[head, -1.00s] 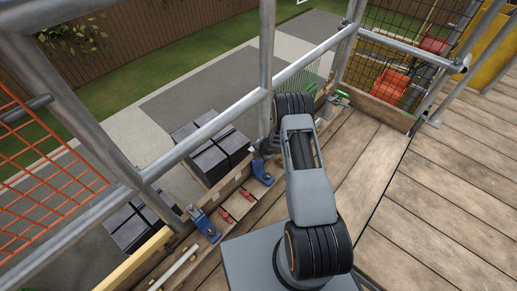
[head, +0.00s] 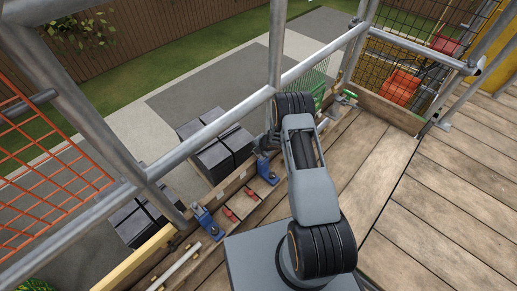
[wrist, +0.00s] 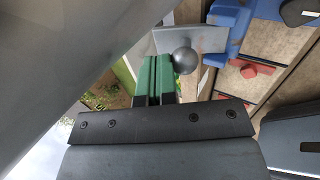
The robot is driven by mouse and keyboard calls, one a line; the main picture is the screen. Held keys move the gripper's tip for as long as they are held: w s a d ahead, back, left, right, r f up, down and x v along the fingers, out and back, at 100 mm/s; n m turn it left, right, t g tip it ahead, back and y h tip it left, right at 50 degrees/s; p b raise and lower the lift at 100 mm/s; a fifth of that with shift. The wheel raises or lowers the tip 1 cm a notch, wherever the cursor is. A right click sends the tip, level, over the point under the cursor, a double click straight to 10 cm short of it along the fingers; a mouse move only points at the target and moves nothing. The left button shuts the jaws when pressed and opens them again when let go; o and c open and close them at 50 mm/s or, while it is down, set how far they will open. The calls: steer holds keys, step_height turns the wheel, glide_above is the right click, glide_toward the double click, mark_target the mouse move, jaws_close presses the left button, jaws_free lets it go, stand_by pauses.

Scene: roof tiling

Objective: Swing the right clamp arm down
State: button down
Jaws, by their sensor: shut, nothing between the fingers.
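The right clamp (head: 265,170) is blue and sits on the wooden board in the head view, beside my arm. In the wrist view its blue body (wrist: 228,30) is at the top, with a flat grey metal piece (wrist: 205,39) and a round grey knob (wrist: 185,60). My gripper (wrist: 156,62) has green fingers that are shut and empty. The fingertips are just left of the knob in the wrist view; I cannot tell whether they touch it. In the head view my gripper is mostly hidden behind my arm and a scaffold pole. The left clamp (head: 207,224) is also blue.
Red blocks (head: 229,214) lie between the clamps; one also shows in the wrist view (wrist: 255,69). A grey scaffold rail (head: 225,121) and an upright pole (head: 277,45) stand close by. Plank decking (head: 455,200) to the right is clear. Dark stacks (head: 220,150) stand below, outside the rail.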

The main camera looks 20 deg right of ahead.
steer(key=shift+r, duration=0.1)
stand_by(0.3)
steer(key=p+v, duration=0.4)
steer(key=v, duration=0.9)
steer(key=shift+r+p, duration=0.25)
steer(key=shift+p, duration=0.05)
steer(key=shift+s+d, duration=0.1)
steer(key=shift+s, duration=0.05)
steer(key=s+d+r+m+h+p, duration=0.2)
steer(key=r+m+p, duration=0.5)
steer(key=r, duration=1.2)
steer(key=s+a+r+m+h+p, duration=0.1)
steer(key=r+m+h+p, duration=0.55)
steer(key=r, duration=1.35)
steer(key=s+a+r+m+g+y+p, duration=0.1)
steer(key=s+a+r+m+y+p, duration=0.1)
steer(key=s+a+r+m+p, duration=0.2)
steer(key=s+a+r+m+g+y+p, duration=0.1)
steer(key=s+a+r+m+y+p, duration=0.2)
steer(key=s+r, duration=1.2)
step_height(320, 180, up, 2)
steer(key=a+m+p, duration=0.1)
steer(key=m+p, duration=0.2)
steer(key=p, duration=0.3)
steer(key=shift+s+a+r+p, duration=0.2)
steer(key=shift+s+a+p, duration=0.05)
steer(key=shift+p, duration=0.1)
steer(key=c, duration=1.8)
jaws_free()
